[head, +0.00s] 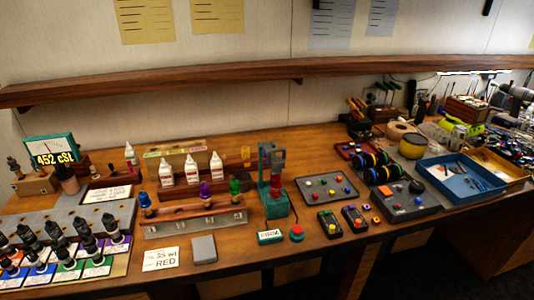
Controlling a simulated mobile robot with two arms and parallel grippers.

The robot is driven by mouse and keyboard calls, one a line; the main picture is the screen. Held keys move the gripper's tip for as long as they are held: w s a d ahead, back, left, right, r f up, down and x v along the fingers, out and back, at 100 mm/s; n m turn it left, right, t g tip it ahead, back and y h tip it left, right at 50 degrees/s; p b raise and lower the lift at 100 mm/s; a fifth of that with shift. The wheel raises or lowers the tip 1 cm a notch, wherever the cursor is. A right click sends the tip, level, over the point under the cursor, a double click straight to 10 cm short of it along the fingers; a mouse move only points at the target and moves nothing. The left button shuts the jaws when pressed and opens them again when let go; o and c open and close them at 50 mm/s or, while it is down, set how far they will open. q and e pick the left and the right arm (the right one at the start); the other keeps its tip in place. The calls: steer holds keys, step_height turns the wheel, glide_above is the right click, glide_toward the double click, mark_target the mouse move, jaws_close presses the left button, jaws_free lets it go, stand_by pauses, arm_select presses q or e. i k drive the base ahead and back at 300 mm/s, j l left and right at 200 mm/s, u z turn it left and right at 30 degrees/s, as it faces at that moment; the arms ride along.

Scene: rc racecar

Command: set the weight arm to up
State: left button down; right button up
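No part is clearly recognisable as the weight arm. A teal upright stand (264,182) stands near the middle of the bench, with a grey and red part (277,172) at its right side. The position of any lever on it is too small to tell. A teal block with light lettering (270,237) and a red button (296,232) are in front of it. A teal meter reading 452 cSt (51,150) stands at the far left. Neither of my grippers is in view.
White bottles (191,171) stand left of the stand, behind a rack (196,223) with coloured caps. A card reading 35 wt RED (160,259) and a grey block (203,249) lie at the front. A grey tray (326,189) and blue tray (462,179) are to the right. A shelf (260,75) spans above.

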mark_target(276, 164)
steer(key=i+l, duration=0.3)
steer(key=i, duration=0.2)
steer(key=i+l+z, duration=0.1)
steer(key=i+l, duration=0.25)
steer(key=i, duration=0.2)
